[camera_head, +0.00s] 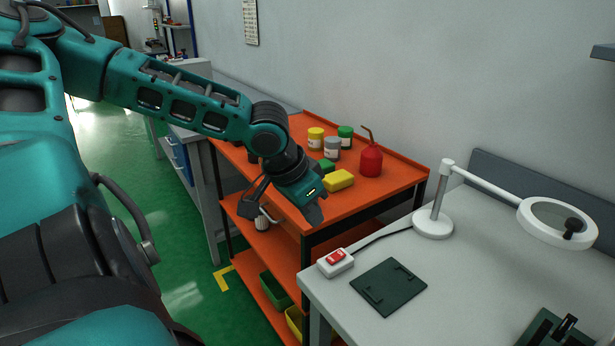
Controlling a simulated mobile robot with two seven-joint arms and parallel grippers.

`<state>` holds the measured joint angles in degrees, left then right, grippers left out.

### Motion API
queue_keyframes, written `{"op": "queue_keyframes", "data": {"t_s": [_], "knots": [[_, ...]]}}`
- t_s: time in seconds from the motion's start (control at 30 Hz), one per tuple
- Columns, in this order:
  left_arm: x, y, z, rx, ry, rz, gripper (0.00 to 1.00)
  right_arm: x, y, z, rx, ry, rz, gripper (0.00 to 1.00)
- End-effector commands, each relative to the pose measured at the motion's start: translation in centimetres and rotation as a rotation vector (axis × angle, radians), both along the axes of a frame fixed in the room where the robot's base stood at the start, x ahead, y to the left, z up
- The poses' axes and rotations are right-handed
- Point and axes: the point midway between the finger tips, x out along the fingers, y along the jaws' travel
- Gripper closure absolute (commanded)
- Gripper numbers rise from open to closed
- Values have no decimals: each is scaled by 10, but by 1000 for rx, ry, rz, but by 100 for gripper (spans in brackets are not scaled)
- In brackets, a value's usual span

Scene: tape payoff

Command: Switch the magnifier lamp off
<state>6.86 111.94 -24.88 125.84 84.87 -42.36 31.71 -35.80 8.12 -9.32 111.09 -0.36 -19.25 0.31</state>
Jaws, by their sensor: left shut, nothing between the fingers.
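The white magnifier lamp (434,224) stands on the grey bench at the right, its arm reaching right to a round magnifier head (532,232). A white switch box (343,267) with a red rocker (335,257) lies at the bench's near left corner, and a dark cable runs from it towards the lamp base. Which way the rocker is tipped is too small to tell, and no clear glow shows at the head. My left gripper (316,216) is shut and empty, pointing down, above and slightly left of the switch box in the picture, apart from it. My right gripper is out of view.
An orange cart (395,184) stands behind my left gripper with a red oil can (371,160), a yellow block (339,180) and several small tins. A dark green plate (388,287) lies right of the switch box. The grey bench top (460,285) is clear in the middle.

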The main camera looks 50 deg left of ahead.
Motion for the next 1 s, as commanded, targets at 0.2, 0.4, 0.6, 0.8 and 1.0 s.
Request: {"op": "queue_keyframes", "data": {"t_s": [0.2,0.4,0.6,0.8,1.0], "knots": [[-7,1,17,1,-1,-1,100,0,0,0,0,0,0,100],[-9,0,20,0,1,-1,100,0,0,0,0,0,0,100],[-9,0,20,0,1,-1,100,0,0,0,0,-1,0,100],[-9,0,20,0,1,0,100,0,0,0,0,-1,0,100],[-9,0,20,0,1,0,100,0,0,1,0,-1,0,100]]}}
